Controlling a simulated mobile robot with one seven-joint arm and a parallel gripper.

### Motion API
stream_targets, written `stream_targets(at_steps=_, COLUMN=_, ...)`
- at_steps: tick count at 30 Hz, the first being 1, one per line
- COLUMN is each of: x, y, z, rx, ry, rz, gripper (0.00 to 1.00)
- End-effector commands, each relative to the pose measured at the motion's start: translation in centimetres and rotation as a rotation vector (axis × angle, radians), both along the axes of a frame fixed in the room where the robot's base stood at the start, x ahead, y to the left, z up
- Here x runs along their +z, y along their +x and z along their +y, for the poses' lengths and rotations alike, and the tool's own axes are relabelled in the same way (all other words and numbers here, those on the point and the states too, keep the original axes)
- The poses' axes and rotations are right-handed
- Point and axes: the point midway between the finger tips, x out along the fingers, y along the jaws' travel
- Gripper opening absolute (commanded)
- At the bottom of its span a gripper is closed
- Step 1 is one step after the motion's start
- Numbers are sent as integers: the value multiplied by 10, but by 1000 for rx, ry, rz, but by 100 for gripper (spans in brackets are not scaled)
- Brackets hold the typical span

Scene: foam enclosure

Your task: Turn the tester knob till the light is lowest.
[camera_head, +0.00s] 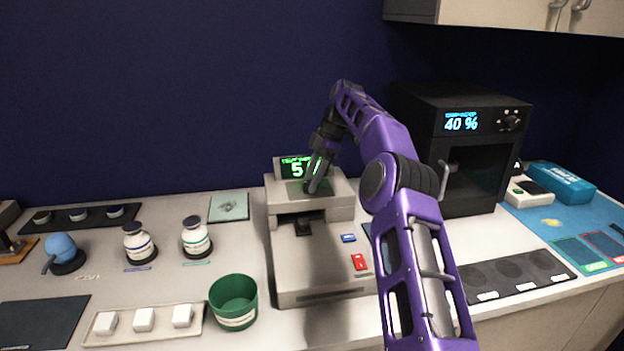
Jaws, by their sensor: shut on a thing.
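The grey tester (315,262) stands on the counter in the middle. Its small screen (297,168) has green digits that start with a 5; the rest is partly covered by my gripper. My gripper (311,188) points down onto a dark green panel on the tester's top. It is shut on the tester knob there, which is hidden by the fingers. I cannot see the knob's angle.
A black box (455,135) reading 40 % with its own knob stands right of my arm. Blue (348,238) and red (360,262) parts are on the tester's front. Bottles, a green cup (233,300) and a white tray (143,333) lie left.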

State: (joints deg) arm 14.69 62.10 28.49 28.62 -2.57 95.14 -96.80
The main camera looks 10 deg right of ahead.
Motion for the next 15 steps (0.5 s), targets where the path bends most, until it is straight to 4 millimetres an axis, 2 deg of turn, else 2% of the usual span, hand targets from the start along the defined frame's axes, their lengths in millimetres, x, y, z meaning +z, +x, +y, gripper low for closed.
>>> stream_targets(at_steps=15, x=-2, y=0, z=0, rx=55, ry=-3, rz=4, gripper=0)
